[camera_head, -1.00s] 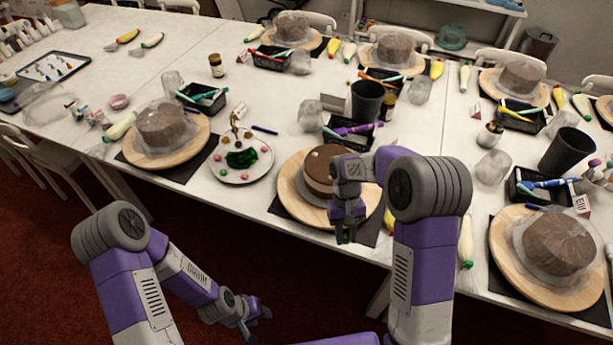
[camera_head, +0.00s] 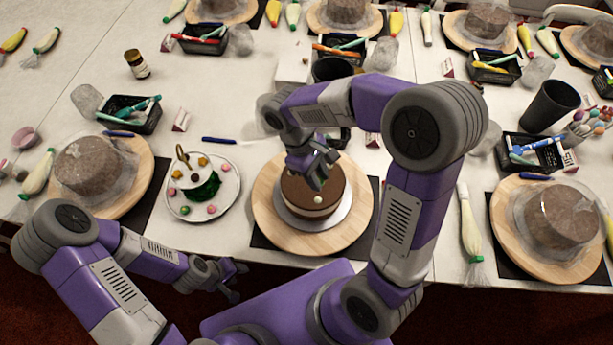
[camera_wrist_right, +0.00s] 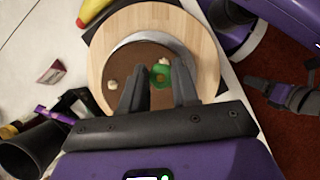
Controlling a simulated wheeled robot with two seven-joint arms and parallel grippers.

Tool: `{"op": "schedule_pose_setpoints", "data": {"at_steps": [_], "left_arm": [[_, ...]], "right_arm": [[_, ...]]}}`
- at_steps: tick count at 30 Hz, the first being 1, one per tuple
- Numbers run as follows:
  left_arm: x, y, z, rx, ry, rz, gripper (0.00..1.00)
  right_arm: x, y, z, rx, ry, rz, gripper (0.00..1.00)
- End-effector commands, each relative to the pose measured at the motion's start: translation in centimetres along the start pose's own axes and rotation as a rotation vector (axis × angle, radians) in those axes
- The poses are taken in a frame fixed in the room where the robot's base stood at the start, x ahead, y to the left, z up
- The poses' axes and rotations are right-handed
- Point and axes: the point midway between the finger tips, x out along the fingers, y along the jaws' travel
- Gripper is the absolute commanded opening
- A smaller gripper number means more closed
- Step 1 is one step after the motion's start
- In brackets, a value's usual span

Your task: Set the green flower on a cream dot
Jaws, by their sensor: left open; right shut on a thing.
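The brown cake (camera_head: 298,195) stands on a wooden turntable (camera_head: 271,222). My right gripper (camera_head: 318,180) is above its top, pointing down. In the right wrist view, the right gripper (camera_wrist_right: 160,82) is shut on the green flower (camera_wrist_right: 160,75). The flower appears to be over the cake's top; I cannot tell whether it touches. One cream dot (camera_wrist_right: 163,61) shows right beside the flower, and another cream dot (camera_wrist_right: 112,84) lies further left. In the head view a cream dot (camera_head: 318,199) shows near the cake's front edge. My left gripper (camera_head: 236,283) is open and empty in front of the table.
A white plate (camera_head: 232,187) with several small flowers and a dark green piece stands left of the turntable. Wrapped cakes (camera_head: 92,172) (camera_head: 562,218) on boards flank the place. A black tray (camera_head: 135,113) of pens and a dark cup (camera_head: 549,107) stand behind.

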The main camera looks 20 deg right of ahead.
Motion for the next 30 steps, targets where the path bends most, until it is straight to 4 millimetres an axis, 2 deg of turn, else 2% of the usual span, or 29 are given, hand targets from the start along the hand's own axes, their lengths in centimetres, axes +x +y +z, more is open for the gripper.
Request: {"op": "schedule_pose_setpoints", "data": {"at_steps": [4, 10, 17, 24, 30], "left_arm": [[0.3, -0.1, 0.1, -0.001, -0.002, 0.000, 0.43], [1.1, -0.5, 0.0, -0.001, -0.002, 0.000, 0.43], [1.5, -0.6, 0.0, -0.001, -0.002, 0.000, 0.43], [2.2, -0.8, 0.0, -0.001, -0.001, 0.000, 0.43], [2.1, -0.8, 0.0, -0.001, -0.001, 0.000, 0.43]], "right_arm": [[0.8, -0.1, 0.2, -0.034, -0.005, 0.020, 0.02], [4.4, -0.1, -1.2, -0.036, -0.007, 0.020, 0.02], [6.1, -0.1, -2.0, -0.033, -0.003, 0.019, 0.02], [9.0, -0.1, -3.1, -0.033, -0.004, 0.019, 0.02], [9.0, 0.0, -3.2, -0.032, -0.002, 0.020, 0.02]]}}
